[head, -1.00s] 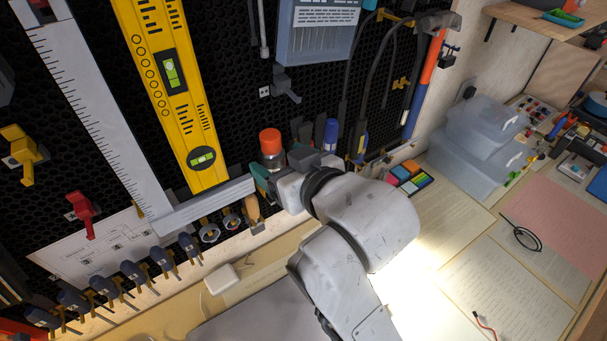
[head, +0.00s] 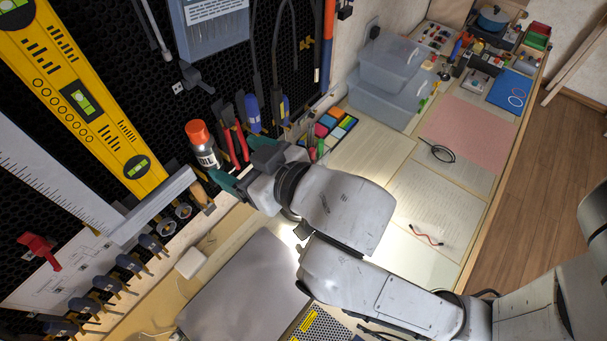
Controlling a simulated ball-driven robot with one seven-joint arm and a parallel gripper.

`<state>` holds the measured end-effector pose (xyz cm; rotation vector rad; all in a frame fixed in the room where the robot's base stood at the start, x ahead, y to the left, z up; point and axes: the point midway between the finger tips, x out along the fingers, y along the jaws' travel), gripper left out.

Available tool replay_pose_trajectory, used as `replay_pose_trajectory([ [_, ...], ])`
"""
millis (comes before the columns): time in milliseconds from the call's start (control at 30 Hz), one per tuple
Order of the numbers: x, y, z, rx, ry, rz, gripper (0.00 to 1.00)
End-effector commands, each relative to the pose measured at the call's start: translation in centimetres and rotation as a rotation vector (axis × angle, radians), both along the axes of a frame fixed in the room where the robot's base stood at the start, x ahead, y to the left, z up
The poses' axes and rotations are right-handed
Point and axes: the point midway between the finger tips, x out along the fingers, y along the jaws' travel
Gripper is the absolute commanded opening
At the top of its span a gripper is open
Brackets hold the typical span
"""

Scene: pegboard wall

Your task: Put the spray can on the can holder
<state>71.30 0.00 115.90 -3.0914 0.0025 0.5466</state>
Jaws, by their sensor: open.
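The spray can (head: 206,152) has an orange-red cap and a dark and white body. It stands close to the black pegboard, just beyond my gripper, and its lower part is hidden. My gripper (head: 226,181) has teal fingers and is open beside the can's lower body. I cannot tell whether the fingers touch the can. The can holder cannot be made out, so I cannot tell what the can rests on.
Pliers with red handles (head: 236,143) and a blue-handled tool (head: 253,113) hang right of the can. A yellow level (head: 83,100) and a metal square (head: 150,208) are on the left. A grey laptop-like slab (head: 248,292) lies below on the desk.

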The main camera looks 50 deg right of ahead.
Motion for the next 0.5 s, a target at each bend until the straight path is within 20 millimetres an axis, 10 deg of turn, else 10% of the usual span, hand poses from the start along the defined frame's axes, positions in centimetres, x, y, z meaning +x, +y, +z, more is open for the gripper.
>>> replay_pose_trajectory([
  [167, -0.3, -1.0, -1.8, -0.014, 0.063, -0.024, 0.77],
  [500, -11.6, -8.3, -19.6, -0.048, 0.827, -0.127, 0.77],
])
